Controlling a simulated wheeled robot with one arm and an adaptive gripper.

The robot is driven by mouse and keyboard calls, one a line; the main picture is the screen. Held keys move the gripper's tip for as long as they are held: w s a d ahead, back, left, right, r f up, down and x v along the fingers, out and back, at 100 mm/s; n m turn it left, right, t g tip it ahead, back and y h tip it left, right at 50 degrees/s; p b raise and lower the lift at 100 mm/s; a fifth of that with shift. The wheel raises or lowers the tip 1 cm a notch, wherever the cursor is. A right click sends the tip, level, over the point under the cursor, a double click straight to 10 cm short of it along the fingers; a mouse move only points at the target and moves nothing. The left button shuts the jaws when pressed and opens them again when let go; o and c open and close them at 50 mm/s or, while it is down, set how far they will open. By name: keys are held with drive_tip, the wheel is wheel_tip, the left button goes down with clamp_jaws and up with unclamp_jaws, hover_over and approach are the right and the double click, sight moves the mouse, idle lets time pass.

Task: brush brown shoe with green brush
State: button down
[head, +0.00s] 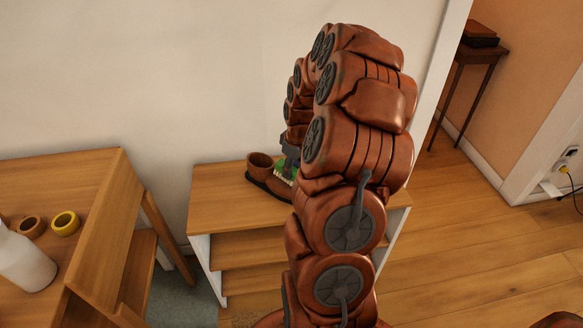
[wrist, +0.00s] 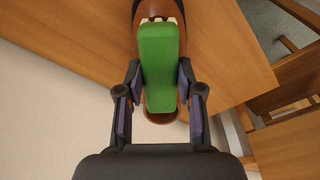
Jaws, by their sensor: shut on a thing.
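The brown shoe (head: 261,166) stands on top of a low wooden shelf (head: 220,207), partly hidden behind my arm in the head view. In the wrist view the shoe (wrist: 158,118) lies under the green brush, with its heel opening and toe end showing past it. The green brush (wrist: 161,65) is held between the fingers of my gripper (wrist: 160,92), which is shut on it. In the head view the green brush (head: 283,169) shows beside my gripper, with pale bristles against the shoe; exact contact is hard to tell.
A wooden table (head: 75,170) at left holds a white bottle (head: 24,262), a yellow cup (head: 65,223) and a brown cup (head: 33,227). A wall stands right behind the shelf. A small dark side table (head: 483,52) is at the back right. Open floor (head: 450,235) lies to the right.

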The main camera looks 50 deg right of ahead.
drive_tip(key=shift+w+a, duration=0.15)
drive_tip(key=shift+w, duration=0.95)
drive_tip(key=shift+s+f+b, duration=0.15)
drive_tip(key=shift+s+b, duration=0.1)
drive_tip(key=shift+s, duration=0.35)
drive_tip(key=shift+s+f+b, duration=0.15)
drive_tip(key=shift+s+b, duration=0.1)
drive_tip(key=shift+s, duration=0.35)
drive_tip(key=shift+r, duration=0.1)
drive_tip(key=shift+d+r, duration=0.2)
drive_tip(key=shift+r, duration=0.65)
